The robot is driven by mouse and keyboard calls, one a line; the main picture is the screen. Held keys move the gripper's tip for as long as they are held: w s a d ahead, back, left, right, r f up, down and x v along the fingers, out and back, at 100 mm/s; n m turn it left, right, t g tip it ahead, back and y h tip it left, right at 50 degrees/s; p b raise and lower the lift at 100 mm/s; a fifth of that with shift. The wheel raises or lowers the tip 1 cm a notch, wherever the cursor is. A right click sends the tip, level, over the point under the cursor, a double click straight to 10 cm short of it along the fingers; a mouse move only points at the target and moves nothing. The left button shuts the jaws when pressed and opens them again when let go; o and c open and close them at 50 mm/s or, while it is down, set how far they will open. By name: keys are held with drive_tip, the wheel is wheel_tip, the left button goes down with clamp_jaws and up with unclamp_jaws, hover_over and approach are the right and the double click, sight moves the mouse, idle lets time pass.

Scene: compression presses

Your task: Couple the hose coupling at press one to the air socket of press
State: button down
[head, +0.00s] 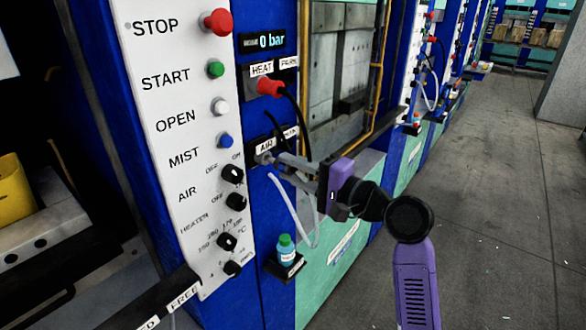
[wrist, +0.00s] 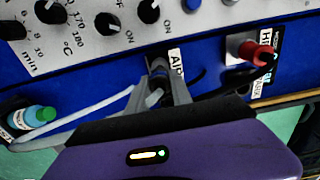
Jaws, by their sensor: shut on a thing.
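My gripper (head: 284,162) is shut on the hose coupling, right in front of the blue press face at the AIR label (head: 265,147). The air socket (head: 263,159) is mostly hidden behind the fingertips and coupling. I cannot tell whether the coupling is seated in it or just touching.
A red heat plug (head: 269,87) with a black cable sits just above. The white control panel (head: 183,130) with buttons and knobs is to the left. A small green-capped bottle (head: 286,249) stands on a ledge below. Grey floor (head: 485,190) is open at the right.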

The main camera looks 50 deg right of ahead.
sight(280, 164)
drive_tip(key=shift+w+p, duration=0.45)
drive_tip(key=shift+w, duration=1.05)
drive_tip(key=c, duration=1.1)
unclamp_jaws()
drive_tip(key=shift+o, duration=0.2)
drive_tip(key=shift+s, duration=0.15)
drive_tip(key=s+b, duration=0.1)
drive_tip(key=s, duration=0.6)
drive_tip(key=shift+s+b, duration=0.25)
drive_tip(key=shift+b, duration=0.15)
drive_tip(key=shift+d, duration=0.1)
